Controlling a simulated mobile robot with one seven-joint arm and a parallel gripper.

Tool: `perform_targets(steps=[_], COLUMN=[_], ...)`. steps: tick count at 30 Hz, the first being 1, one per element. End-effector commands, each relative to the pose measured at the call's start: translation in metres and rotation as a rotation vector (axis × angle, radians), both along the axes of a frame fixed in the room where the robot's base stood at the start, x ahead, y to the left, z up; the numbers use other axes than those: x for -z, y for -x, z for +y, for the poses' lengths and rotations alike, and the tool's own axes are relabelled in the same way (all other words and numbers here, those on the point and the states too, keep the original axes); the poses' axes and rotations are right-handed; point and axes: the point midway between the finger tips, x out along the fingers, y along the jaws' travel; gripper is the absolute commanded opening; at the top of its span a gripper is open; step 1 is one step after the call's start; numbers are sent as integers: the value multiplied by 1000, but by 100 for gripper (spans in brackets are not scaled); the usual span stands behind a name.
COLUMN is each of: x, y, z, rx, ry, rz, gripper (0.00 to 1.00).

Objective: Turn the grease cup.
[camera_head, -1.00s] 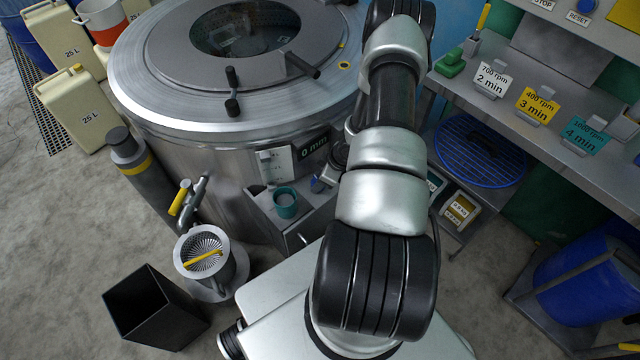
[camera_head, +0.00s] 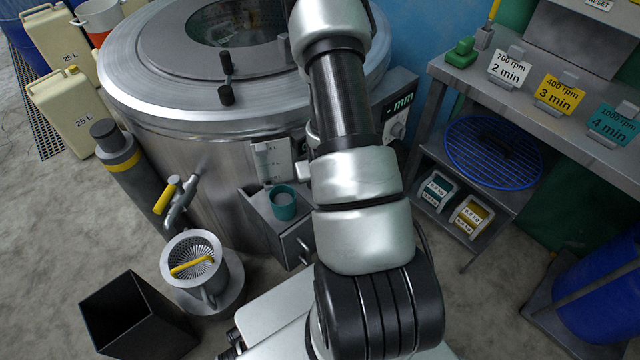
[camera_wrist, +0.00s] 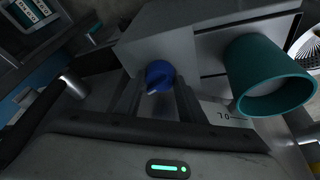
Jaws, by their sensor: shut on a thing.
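The grease cup, a small blue round knob (camera_wrist: 160,75), sits at the side of a grey box in the wrist view. The two dark fingers of my gripper (camera_wrist: 159,98) stand on either side of it and are shut on it. Its lower part and exact contact are dark and hard to make out. In the head view my own arm hides both the gripper and the blue knob.
A teal cup (camera_head: 283,203) sits on the grey box (camera_head: 290,243) close to my gripper; it also looms at right in the wrist view (camera_wrist: 268,78). The steel drum (camera_head: 200,165) stands behind. A shelf bench (camera_head: 450,75) is at right.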

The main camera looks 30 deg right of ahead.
Motion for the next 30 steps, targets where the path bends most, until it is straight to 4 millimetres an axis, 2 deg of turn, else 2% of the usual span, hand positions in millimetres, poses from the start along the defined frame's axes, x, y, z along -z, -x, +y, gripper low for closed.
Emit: perform_targets(steps=[6, 15, 30], x=[1, 0, 0], y=[-2, -3, -3], z=[2, 2, 2], rx=[180, 357, 436], ry=[1, 1, 0], rz=[0, 0, 1], gripper=[14, 14, 14])
